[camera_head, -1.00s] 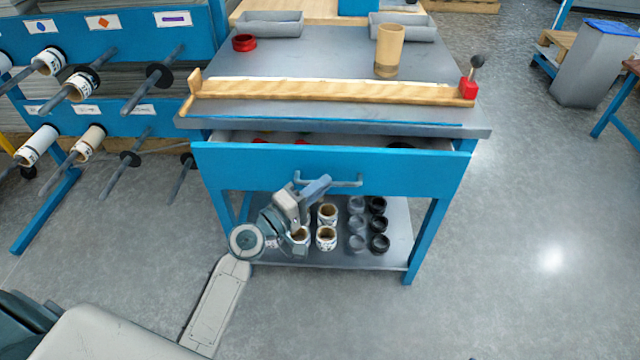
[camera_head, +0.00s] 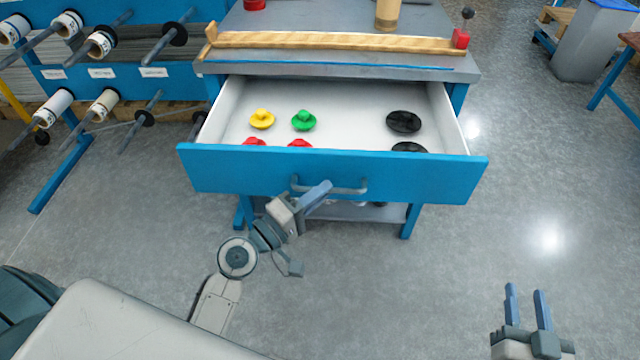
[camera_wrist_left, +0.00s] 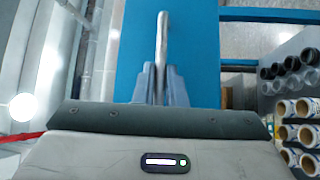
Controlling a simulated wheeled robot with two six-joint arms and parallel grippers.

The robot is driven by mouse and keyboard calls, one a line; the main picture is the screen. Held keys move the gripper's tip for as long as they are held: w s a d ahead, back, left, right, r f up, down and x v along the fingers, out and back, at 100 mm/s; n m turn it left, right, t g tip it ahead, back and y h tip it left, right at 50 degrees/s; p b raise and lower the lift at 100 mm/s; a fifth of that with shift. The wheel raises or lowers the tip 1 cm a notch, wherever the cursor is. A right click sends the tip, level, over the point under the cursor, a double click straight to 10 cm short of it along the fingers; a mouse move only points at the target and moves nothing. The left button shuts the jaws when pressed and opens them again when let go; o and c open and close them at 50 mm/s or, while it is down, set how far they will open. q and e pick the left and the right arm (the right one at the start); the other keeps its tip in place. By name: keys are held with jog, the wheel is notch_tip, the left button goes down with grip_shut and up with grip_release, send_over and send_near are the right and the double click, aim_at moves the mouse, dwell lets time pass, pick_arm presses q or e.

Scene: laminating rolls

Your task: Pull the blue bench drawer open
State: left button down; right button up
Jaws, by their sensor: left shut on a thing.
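The blue bench drawer (camera_head: 240,172) stands well out from the bench in the head view, its white inside (camera_head: 345,105) showing. Its grey bar handle (camera_head: 345,190) runs across the middle of the front. My left gripper (camera_head: 315,195) is shut on the handle near its left end. In the left wrist view the fingers (camera_wrist_left: 160,88) close around the handle bar (camera_wrist_left: 162,40) in front of the blue drawer face. My right gripper (camera_head: 527,303) is at the lower right of the head view, fingers apart and empty, away from the drawer.
The drawer holds a yellow piece (camera_head: 262,119), a green piece (camera_head: 303,119), red pieces and black discs (camera_head: 404,121). A wooden bar (camera_head: 330,40) lies across the bench top. A blue rack with rolls on rods (camera_head: 100,43) stands at the left. Open floor lies at the right.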

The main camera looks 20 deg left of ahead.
pick_arm(q)
jog(key=shift+s+d, duration=0.1)
jog(key=shift+s, duration=0.2)
pick_arm(e)
jog(key=shift+r, duration=0.25)
pick_arm(q)
jog(key=c, duration=1.5)
grip_release()
